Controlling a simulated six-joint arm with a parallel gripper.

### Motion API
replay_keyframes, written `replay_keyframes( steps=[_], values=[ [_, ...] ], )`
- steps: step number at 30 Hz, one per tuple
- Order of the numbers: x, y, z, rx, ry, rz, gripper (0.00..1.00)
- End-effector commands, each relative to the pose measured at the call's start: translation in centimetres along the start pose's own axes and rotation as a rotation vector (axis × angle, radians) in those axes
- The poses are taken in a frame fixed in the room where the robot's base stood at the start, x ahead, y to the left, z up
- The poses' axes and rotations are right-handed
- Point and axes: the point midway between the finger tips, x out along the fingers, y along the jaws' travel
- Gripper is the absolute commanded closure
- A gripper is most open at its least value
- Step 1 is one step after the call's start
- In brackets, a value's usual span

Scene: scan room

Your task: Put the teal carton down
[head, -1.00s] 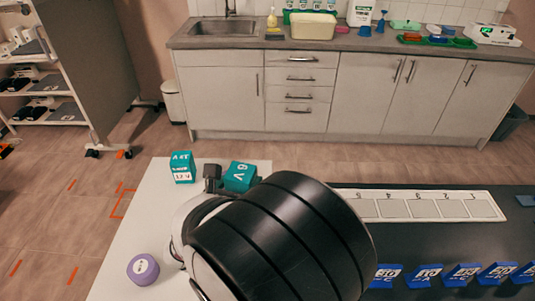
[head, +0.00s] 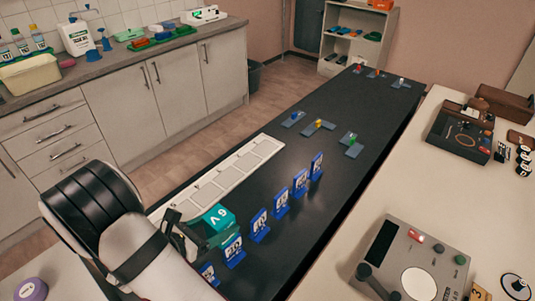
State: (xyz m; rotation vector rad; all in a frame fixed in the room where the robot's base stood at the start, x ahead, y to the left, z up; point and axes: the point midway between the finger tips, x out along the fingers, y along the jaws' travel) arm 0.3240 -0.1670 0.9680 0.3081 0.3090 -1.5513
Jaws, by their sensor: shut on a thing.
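The teal carton (head: 220,216), with white marking on its face, is in my gripper (head: 189,234) in the head view. My gripper is shut on it and hides part of it. The carton is over the near end of the black counter (head: 310,225), beside the white strip of square cells (head: 234,170). I cannot tell whether its underside touches anything.
A row of blue numbered stands (head: 281,203) runs along the black counter, close to the right of the carton. Small coloured pieces on grey plates (head: 318,127) lie farther back. A grey device (head: 415,262) sits on the pale table at right. A purple round container (head: 31,290) is at lower left.

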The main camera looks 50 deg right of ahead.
Motion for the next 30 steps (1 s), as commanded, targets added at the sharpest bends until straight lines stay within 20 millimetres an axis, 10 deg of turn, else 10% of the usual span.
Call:
replay_keyframes(
  steps=[18, 30],
  values=[
    [-5.1, 7.5, -9.4, 0.000, 0.000, 0.003, 0.85],
    [-3.8, 7.9, -13.6, -0.001, 0.001, 0.002, 0.85]
  ],
)
